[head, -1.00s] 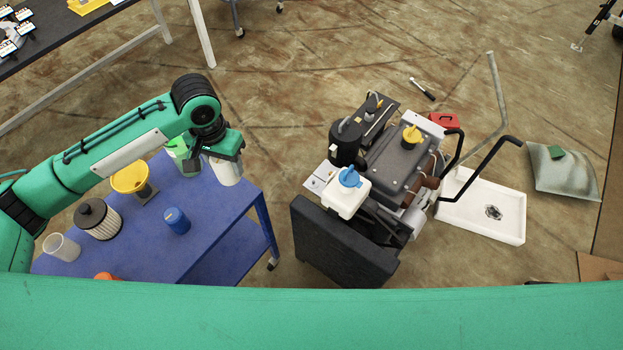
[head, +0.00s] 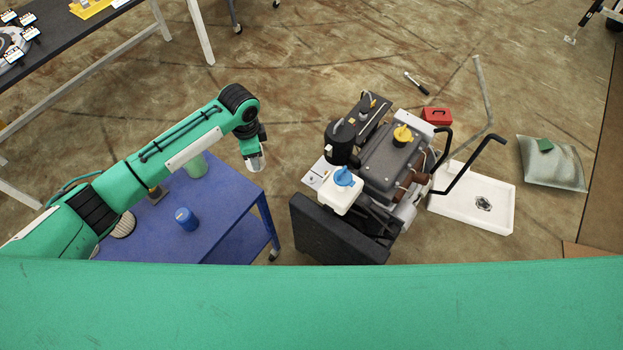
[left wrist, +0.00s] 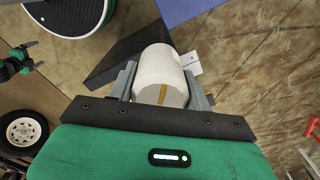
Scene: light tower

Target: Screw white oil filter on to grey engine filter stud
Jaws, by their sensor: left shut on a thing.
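My left gripper (left wrist: 158,88) is shut on the white oil filter (left wrist: 158,70), a white cylinder with a yellowish stripe. In the head view the left gripper (head: 254,158) hangs near the blue table's right edge, left of the engine, with the filter's white end (head: 255,165) just showing. The engine (head: 390,165) is a grey and black unit on a frame with handles. The filter and engine are apart. I cannot make out the grey filter stud. In the left wrist view, a black and green part at the left edge may be my right gripper (left wrist: 12,64); its jaws are unclear.
The blue table (head: 225,205) bears a blue canister (head: 187,219) and a green container (head: 195,166). A black block (head: 338,232) stands before the engine, near a white bottle with a blue cap (head: 343,190). A white tray (head: 455,203) lies right. Floor separates table and engine.

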